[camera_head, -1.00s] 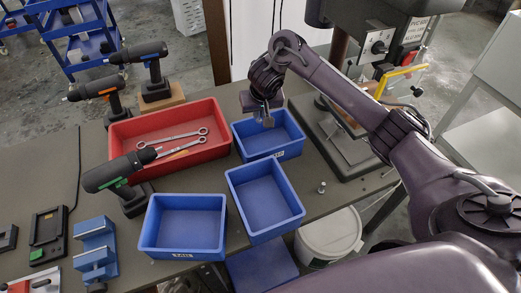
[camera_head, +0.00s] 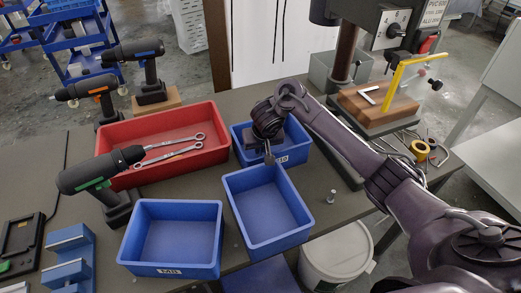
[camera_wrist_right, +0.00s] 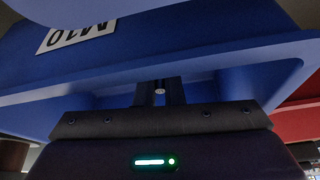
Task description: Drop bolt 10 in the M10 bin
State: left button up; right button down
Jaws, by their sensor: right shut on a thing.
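The M10 bin (camera_head: 294,154) is the blue box at the back, beside the red tray; its label (camera_wrist_right: 75,37) shows upside down in the right wrist view. My right gripper (camera_head: 269,158) is at this bin, near its front wall. In the right wrist view its fingers (camera_wrist_right: 160,93) are closed together in front of the bin's rim. A small round metal end (camera_wrist_right: 160,91) shows between them, likely the held bolt, mostly hidden. Whether it is inside the rim is hard to tell. My left gripper is not in view.
A second blue bin (camera_head: 282,244) stands just in front, and a bin marked M8 (camera_head: 172,272) stands to its left. A red tray (camera_head: 125,180) holds wrenches. Another bolt (camera_head: 331,197) stands on the table at right. A drill press base with a wooden block (camera_head: 375,108) is behind.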

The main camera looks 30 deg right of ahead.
jog(key=c, duration=1.5)
grip_release()
jog(key=shift+c, duration=0.2)
jog(key=shift+r, duration=0.15)
jog(key=p+v, duration=1)
jog(key=v, duration=0.2)
